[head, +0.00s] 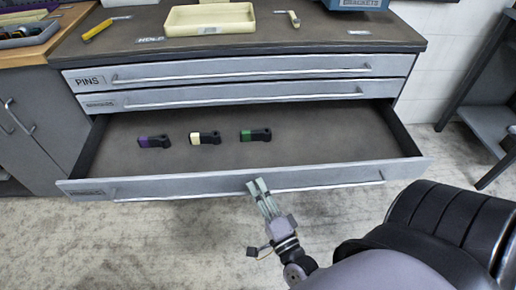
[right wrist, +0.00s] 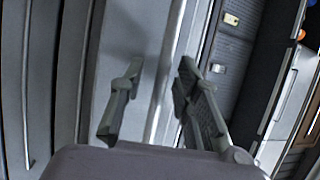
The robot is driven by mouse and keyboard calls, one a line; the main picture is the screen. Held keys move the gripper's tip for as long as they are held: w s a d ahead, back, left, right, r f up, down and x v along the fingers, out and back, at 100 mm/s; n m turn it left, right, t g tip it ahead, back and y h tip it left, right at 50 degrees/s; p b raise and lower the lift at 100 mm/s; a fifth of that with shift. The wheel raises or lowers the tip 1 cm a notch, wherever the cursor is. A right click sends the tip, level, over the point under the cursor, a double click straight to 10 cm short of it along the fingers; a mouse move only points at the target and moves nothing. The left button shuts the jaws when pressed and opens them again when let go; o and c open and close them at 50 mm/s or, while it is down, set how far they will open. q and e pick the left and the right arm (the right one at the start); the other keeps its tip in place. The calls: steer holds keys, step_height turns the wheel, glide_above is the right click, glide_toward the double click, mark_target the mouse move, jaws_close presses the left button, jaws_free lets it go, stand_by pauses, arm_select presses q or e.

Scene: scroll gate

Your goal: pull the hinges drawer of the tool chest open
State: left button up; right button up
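The tool chest (head: 250,45) has its lowest drawer (head: 330,130) pulled well out. The label on that drawer's front is too small to read. Three hinge-like parts lie inside: a purple one (head: 154,141), a cream one (head: 205,138) and a green one (head: 255,135), each with a black portion. My right gripper (head: 257,186) is at the middle of the drawer front, by its long bar handle (head: 335,186). In the right wrist view the fingers (right wrist: 160,68) stand apart, with the pale bar running between them, nearer the right finger. My left gripper is out of view.
The two upper drawers, the top one marked PINS (head: 87,81), are closed. On the chest top are a cream tray (head: 210,19), a yellow tool (head: 97,30) and a blue brackets bin (head: 357,4). Floor before the drawer is clear at left.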

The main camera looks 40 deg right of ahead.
steer(key=v, duration=1.2)
steer(key=shift+w, duration=0.1)
